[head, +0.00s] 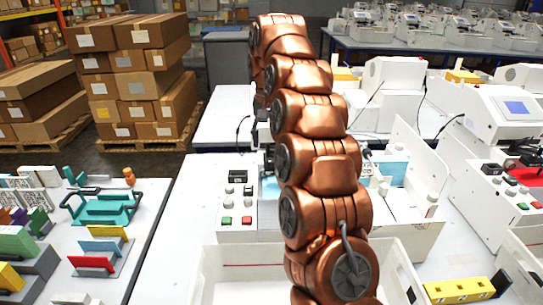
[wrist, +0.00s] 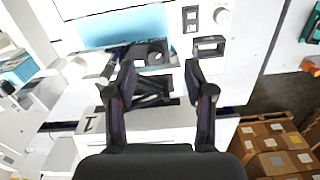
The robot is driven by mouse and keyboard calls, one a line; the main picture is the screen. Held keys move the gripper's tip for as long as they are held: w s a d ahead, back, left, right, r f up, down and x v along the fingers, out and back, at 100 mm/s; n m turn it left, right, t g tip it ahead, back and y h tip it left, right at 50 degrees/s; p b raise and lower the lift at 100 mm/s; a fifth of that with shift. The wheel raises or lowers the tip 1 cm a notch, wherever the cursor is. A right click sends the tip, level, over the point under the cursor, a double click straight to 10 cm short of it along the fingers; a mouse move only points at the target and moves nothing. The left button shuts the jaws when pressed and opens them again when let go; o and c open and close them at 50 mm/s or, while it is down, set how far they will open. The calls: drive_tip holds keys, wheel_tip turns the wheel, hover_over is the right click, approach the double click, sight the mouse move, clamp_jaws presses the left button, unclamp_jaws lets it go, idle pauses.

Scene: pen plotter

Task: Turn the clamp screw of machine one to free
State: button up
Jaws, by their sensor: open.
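Machine one, a white pen plotter (head: 236,205), stands mid-table in the head view, partly hidden behind my copper arm. In the wrist view its casing carries a "1" label (wrist: 88,124), with a light blue bed (wrist: 120,27) at the top. A dark carriage (wrist: 150,54) with a round hole lies just beyond my fingertips. I cannot make out the clamp screw for certain. My gripper (wrist: 159,78) is open, its two dark fingers apart over the dark mechanism, with nothing held between them.
A control panel with a knob (wrist: 222,15) and a small display (wrist: 208,46) lies right of the fingers. A white bin (head: 225,270) stands in front of the plotter. Another plotter (head: 505,115) stands at right. Stacked cartons (head: 150,80) stand at back left.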

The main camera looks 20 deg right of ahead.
sight(271, 160)
drive_tip(key=shift+w+d+f+m, duration=0.1)
drive_tip(key=shift+w+d+m, duration=0.2)
drive_tip(key=shift+w+d, duration=0.7)
drive_tip(key=shift+f, duration=0.15)
wheel_tip(271, 160, down, 3)
drive_tip(key=shift+b, duration=0.8)
drive_tip(key=shift+p, duration=0.3)
drive_tip(key=shift+f+p, duration=0.6)
drive_tip(key=shift+f, duration=1.65)
clamp_jaws()
